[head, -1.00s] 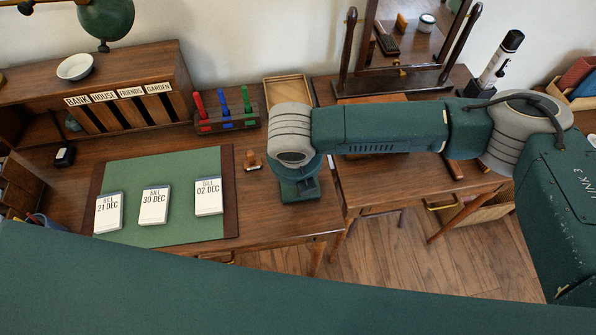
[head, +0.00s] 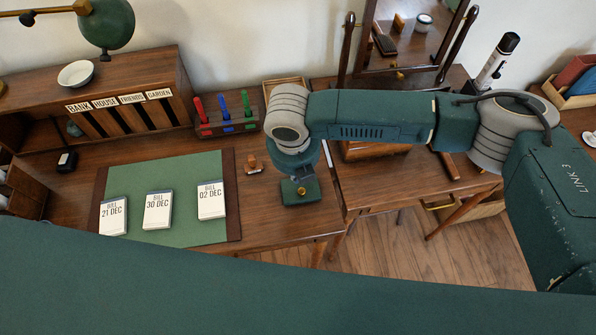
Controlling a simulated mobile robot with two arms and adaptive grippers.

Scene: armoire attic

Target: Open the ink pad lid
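A small dark green box with a brass knob or catch (head: 300,191), seemingly the ink pad, sits near the front right corner of the desk. Its lid looks shut. My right gripper (head: 298,178) points down just behind and over it, mostly hidden under my wrist. I cannot tell whether its fingers are open or touch the box. My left gripper is not in view.
A wooden stamp (head: 252,164) stands left of the box. Three bill stacks lie on the green desk mat (head: 185,185). A rack (head: 228,127) with red, blue and green stamps stands behind. A mirror stand (head: 400,82) is at the back right.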

